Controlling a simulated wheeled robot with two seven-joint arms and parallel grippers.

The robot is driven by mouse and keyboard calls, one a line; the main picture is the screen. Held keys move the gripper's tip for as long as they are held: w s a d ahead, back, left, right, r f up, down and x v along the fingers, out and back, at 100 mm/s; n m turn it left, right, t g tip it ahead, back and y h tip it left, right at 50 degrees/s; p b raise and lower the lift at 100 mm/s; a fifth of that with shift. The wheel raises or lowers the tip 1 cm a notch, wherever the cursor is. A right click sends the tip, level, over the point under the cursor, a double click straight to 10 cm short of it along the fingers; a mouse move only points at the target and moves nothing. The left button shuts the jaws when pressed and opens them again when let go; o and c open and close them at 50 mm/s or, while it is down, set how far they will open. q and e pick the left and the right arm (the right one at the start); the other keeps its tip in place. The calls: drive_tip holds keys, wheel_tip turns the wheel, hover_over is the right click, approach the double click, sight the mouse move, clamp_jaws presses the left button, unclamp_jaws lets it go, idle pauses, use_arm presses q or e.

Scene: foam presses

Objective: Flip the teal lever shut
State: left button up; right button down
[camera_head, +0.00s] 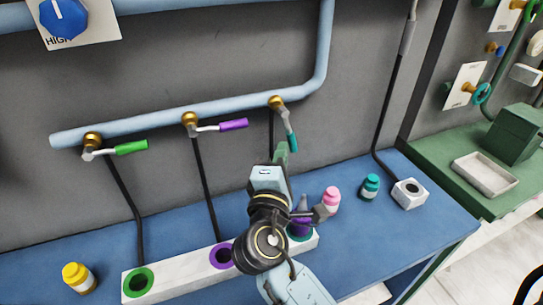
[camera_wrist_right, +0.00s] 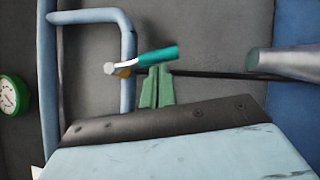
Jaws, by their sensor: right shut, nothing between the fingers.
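The teal lever (camera_head: 291,136) hangs from the brass valve (camera_head: 276,102) at the right end of the blue pipe. It slants steeply down and slightly right in the head view. In the right wrist view the teal lever (camera_wrist_right: 160,55) lies across the picture just beyond my fingertips. My right gripper (camera_head: 281,150) is shut and empty, with its green fingers just below the lever's lower end. In the right wrist view the gripper (camera_wrist_right: 156,72) has its tips close to the handle; I cannot tell whether they touch. My left gripper is not in view.
A purple lever (camera_head: 233,125) and a green lever (camera_head: 131,147) point right along the same pipe (camera_head: 155,124). On the blue bench (camera_head: 395,236) stand a pink bottle (camera_head: 331,198), a teal bottle (camera_head: 370,186), a yellow bottle (camera_head: 77,277) and a white block with coloured rings (camera_head: 185,272).

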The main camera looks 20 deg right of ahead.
drive_tip(key=shift+d, duration=0.55)
drive_tip(key=shift+f, duration=0.1)
